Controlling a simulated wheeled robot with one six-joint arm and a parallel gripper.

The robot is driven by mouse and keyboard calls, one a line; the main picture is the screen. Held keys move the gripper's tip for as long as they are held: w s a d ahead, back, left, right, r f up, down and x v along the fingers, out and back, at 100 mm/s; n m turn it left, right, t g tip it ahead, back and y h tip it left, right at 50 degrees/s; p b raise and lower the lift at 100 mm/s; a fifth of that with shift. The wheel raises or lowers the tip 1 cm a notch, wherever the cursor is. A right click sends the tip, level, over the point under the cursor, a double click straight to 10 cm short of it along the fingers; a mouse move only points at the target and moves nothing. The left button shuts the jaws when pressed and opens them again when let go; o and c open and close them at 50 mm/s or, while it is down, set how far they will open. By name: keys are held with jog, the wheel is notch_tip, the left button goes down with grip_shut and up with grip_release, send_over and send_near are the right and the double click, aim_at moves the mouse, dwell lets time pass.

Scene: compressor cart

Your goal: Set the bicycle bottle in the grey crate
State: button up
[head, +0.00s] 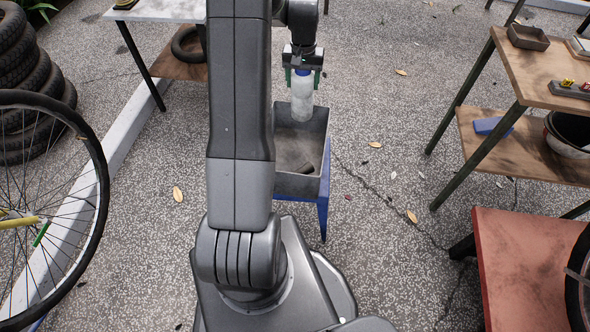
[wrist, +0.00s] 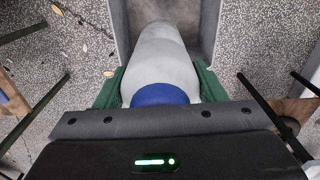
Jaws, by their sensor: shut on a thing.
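The bicycle bottle (head: 302,101) is pale and translucent with a blue cap, and it hangs upright under my gripper (head: 303,76). My gripper's green fingers are shut on it near the cap. In the wrist view the bottle (wrist: 160,62) lies between the green fingers of my gripper (wrist: 158,88), its body reaching toward the crate. The grey crate (head: 298,184) stands on a blue stand below and the bottle is over its far part. The crate's walls also show in the wrist view (wrist: 209,25). My arm hides the crate's left side in the head view.
A blue stand (head: 323,208) holds the crate. A wooden shelf table (head: 535,70) and a red-topped table (head: 515,255) stand at right. A bicycle wheel (head: 98,170) and stacked tyres (head: 22,80) are at left.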

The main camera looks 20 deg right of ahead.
aim_at(310, 92)
jog(key=f+b, duration=0.1)
jog(key=f, duration=0.1)
jog(key=d+f+b, duration=0.1)
jog(key=f, duration=0.1)
jog(key=s+d+f+b, duration=0.1)
jog(key=f, duration=0.1)
jog(key=shift+d+f, duration=0.1)
jog(key=shift+f, duration=0.25)
notch_tip(310, 92, down, 10)
jog(key=b, duration=0.2)
jog(key=shift+m, duration=0.3)
jog(key=o, duration=1.7)
jog(key=shift+f, duration=0.1)
notch_tip(310, 92, up, 12)
jog(key=shift+r+p, duration=0.15)
jog(key=shift+p, duration=0.95)
